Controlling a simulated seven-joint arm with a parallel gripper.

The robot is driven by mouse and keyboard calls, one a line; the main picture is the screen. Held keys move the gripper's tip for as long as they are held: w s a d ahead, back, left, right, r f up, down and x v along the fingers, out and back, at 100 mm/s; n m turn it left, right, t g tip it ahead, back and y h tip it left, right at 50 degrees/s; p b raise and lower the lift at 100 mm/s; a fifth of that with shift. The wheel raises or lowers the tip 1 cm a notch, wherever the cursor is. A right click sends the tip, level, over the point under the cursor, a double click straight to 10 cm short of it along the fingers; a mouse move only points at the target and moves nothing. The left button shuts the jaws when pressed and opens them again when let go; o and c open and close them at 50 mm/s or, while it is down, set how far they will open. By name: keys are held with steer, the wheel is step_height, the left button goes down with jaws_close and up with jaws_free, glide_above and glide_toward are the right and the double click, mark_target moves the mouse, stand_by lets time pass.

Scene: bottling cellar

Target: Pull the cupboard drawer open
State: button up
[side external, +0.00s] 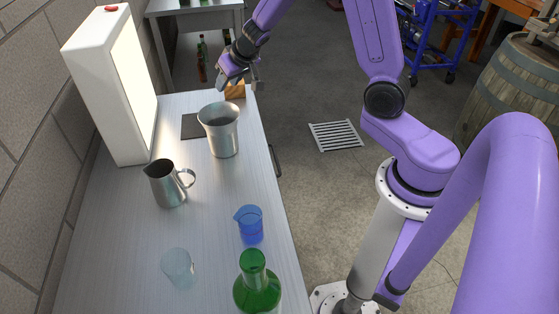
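The cupboard has a brushed-metal top (215,215) running along the wall. A dark bar handle (275,160) sticks out from its right-hand front side. The drawer front itself is seen too steeply to make out, and I see no gap showing it open. My gripper (241,80) is above the far end of the top, well beyond the handle and apart from it. Its fingers are small and partly confused with the things behind, so their opening is unclear.
A floor grate (336,135) lies right; floor beside the handle is clear.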

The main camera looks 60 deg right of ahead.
steer(key=w+d+f+m, duration=0.2)
steer(key=d+f+m, duration=0.1)
steer(key=d+f, duration=0.15)
steer(key=m+g+y, duration=0.2)
steer(key=m+g, duration=0.2)
steer(key=g, duration=0.1)
glide_toward(278, 165)
steer(key=shift+x, duration=3.85)
steer(key=shift+d+n, duration=0.1)
steer(key=shift+n, duration=0.2)
jaws_close()
